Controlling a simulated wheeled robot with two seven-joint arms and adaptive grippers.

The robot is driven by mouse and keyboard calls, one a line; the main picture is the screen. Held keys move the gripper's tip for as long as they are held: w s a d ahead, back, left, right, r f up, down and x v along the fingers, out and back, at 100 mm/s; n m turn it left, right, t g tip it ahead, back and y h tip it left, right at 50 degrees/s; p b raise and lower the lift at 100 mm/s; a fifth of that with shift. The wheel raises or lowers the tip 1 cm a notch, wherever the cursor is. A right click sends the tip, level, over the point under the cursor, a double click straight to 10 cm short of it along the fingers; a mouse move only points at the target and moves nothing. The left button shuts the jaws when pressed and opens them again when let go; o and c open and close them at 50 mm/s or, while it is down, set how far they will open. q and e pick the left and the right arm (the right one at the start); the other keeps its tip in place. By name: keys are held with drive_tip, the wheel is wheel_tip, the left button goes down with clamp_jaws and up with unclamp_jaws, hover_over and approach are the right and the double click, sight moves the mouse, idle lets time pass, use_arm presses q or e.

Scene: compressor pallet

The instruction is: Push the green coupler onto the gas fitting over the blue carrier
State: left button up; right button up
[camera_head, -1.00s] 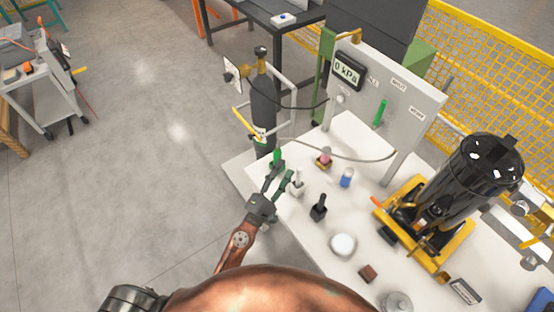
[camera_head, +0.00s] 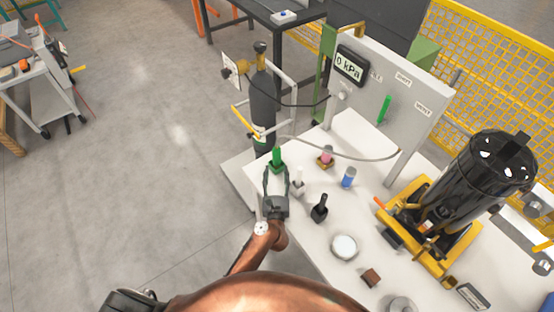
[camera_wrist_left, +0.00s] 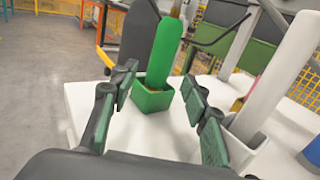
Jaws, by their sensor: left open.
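The green coupler (camera_head: 277,155) stands upright in a small square green holder (camera_head: 275,167) at the table's left corner. In the left wrist view the coupler (camera_wrist_left: 165,50) rises from its holder (camera_wrist_left: 152,99) between and beyond my fingers. My left gripper (camera_head: 276,174) is open and empty, its fingers pointing at the holder from the near side; it also shows in the left wrist view (camera_wrist_left: 160,82). A small blue cylinder with a pale top (camera_head: 348,178) stands further right; I cannot tell whether it is the blue carrier. I cannot make out the gas fitting. My right gripper is not in view.
A white tool (camera_head: 298,187) stands close right of my left gripper, with a black one (camera_head: 319,208) beyond. A gas cylinder (camera_head: 264,105) stands behind.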

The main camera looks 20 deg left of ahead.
sight(277, 161)
use_arm(q)
drive_tip(key=x, duration=0.7)
drive_tip(key=shift+r+b, duration=0.2)
drive_tip(key=shift+b, duration=0.1)
drive_tip(key=shift+c, duration=0.4)
clamp_jaws()
